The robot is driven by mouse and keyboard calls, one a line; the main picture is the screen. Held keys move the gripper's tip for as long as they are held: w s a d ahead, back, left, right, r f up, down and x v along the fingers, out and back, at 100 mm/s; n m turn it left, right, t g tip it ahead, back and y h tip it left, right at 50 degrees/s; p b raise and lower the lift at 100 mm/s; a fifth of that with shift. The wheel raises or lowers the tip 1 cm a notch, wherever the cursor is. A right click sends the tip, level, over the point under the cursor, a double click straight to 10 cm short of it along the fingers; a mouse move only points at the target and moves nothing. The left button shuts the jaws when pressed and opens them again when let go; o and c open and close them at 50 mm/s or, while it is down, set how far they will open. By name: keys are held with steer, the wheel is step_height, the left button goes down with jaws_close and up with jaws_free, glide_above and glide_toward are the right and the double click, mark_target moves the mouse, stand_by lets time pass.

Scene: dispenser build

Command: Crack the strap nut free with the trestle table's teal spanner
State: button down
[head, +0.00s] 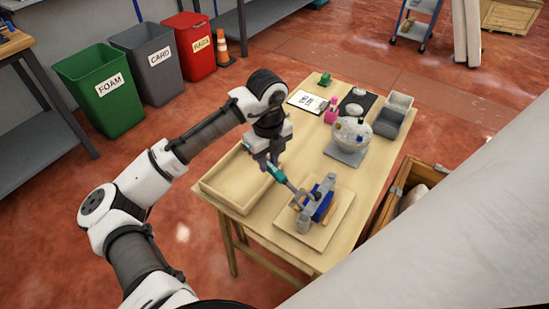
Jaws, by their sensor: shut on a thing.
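My gripper (270,164) is shut on the teal spanner (277,175) by its handle, above the near part of the trestle table (270,228). The spanner's grey shaft slopes down and right to a blue and grey clamp-like fixture (320,204) on a wooden board (337,227). The spanner's head appears at or beside the fixture's left side. I cannot tell whether it is seated on a nut. The strap nut is too small or hidden to make out.
A shallow wooden tray (224,203) lies left of the fixture. Behind are a white spotted dome (352,133) on a grey base, a pink bottle (332,113), grey bins (390,123) and a paper sheet (306,101). An open wooden crate (388,205) stands right of the table.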

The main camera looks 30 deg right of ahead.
mark_target(275, 165)
steer(key=shift+s+d+f+m, duration=0.2)
steer(key=shift+s+d+m, duration=0.35)
steer(key=shift+s, duration=0.2)
steer(key=shift+f+b, duration=0.95)
steer(key=shift+f, duration=0.2)
steer(key=shift+w+a+f+b, duration=0.1)
steer(key=shift+f+b, duration=0.65)
steer(key=shift+f, duration=0.5)
steer(key=shift+a, duration=0.1)
steer(key=shift+a+n+p, duration=0.45)
steer(key=shift+a+n, duration=0.7)
steer(key=shift+a, duration=0.15)
steer(key=shift+s+a+n+p, duration=0.2)
steer(key=shift+s+a+n, duration=0.05)
steer(key=shift+a+n, duration=0.35)
steer(key=shift+s+a+n+p, duration=0.2)
steer(key=shift+s+a+n, duration=0.05)
steer(key=shift+a+n, duration=0.3)
